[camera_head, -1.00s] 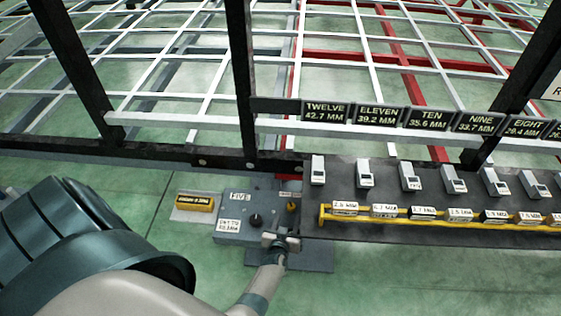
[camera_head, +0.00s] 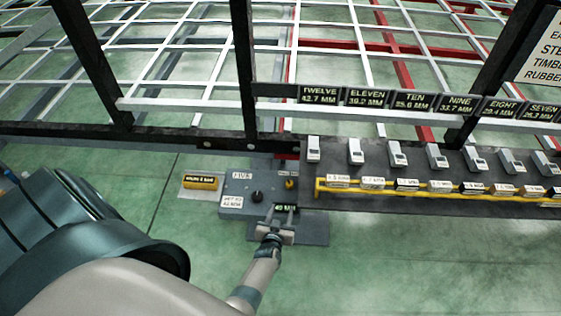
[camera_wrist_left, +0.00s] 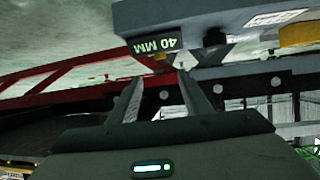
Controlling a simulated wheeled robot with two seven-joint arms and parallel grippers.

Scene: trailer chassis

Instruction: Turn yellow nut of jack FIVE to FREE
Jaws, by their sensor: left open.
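Jack FIVE is a grey box (camera_head: 237,187) on the floor, with a FIVE label, a white label and a black knob (camera_head: 257,196). Its yellow nut (camera_head: 291,183) stands at the right end, beyond a small 40 MM display (camera_head: 285,208). My left gripper (camera_head: 281,211) is open at the near right side of the jack, fingers pointing toward the display and nut. The left wrist view shows both fingers (camera_wrist_left: 160,80) apart with nothing between them, just short of the display (camera_wrist_left: 156,45). A small yellow-orange bit (camera_wrist_left: 160,57) shows beside the display there, mostly hidden. My right gripper is not in view.
A yellow labelled block (camera_head: 201,183) lies left of the jack. A dark bench (camera_head: 330,199) with a yellow rail, small labelled blocks and grey devices stands at the right. Black posts and the chassis beam (camera_head: 215,141) rise behind. The green floor in front is clear.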

